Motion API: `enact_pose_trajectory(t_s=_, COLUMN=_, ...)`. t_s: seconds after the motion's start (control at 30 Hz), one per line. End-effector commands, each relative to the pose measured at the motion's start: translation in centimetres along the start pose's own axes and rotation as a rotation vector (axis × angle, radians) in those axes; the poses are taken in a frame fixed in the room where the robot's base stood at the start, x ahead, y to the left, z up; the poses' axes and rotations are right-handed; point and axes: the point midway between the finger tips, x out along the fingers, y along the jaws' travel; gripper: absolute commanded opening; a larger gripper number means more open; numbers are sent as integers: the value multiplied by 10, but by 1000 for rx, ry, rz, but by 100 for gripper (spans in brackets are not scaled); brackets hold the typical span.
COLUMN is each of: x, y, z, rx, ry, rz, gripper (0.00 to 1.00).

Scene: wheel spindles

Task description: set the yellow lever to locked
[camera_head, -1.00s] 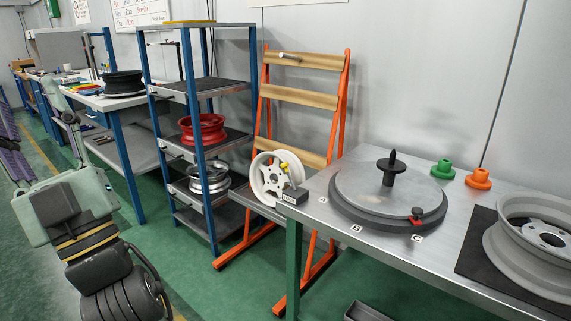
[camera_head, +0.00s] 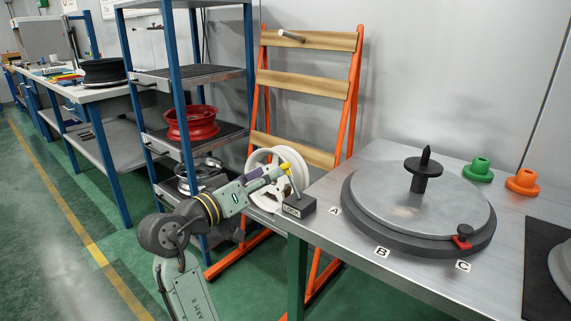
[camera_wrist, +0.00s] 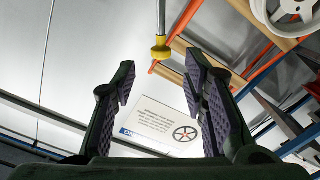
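The yellow lever (camera_head: 286,169) stands on a dark box marked LOCK (camera_head: 299,208) at the near left corner of the metal bench. Its stem leans up and left, with a yellow knob at the tip. My gripper (camera_head: 272,173) is just left of the knob in the head view. In the wrist view my gripper (camera_wrist: 160,85) is open and empty, with its two padded fingers apart. The yellow knob (camera_wrist: 160,48) on its grey rod shows between the fingers' directions, seemingly beyond the tips. I see no contact. The box is not clear in the wrist view.
A round turntable (camera_head: 418,207) with a black spindle stands on the bench (camera_head: 345,262), near labels A, B and C. Green (camera_head: 479,170) and orange (camera_head: 523,182) knobs sit behind it. A white wheel (camera_head: 290,175) on the orange rack is close behind my gripper.

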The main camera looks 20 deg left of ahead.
Motion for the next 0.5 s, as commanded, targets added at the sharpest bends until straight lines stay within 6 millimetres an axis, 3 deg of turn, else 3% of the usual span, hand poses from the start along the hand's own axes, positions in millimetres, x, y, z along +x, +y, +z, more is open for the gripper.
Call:
enact_pose_trajectory(t_s=0.2, x=43, y=1, z=-1, rx=-1, ry=-2, rz=0, gripper=40)
enact_pose_trajectory(t_s=0.5, x=72, y=0, z=0, rx=0, ry=1, rz=-2, gripper=40)
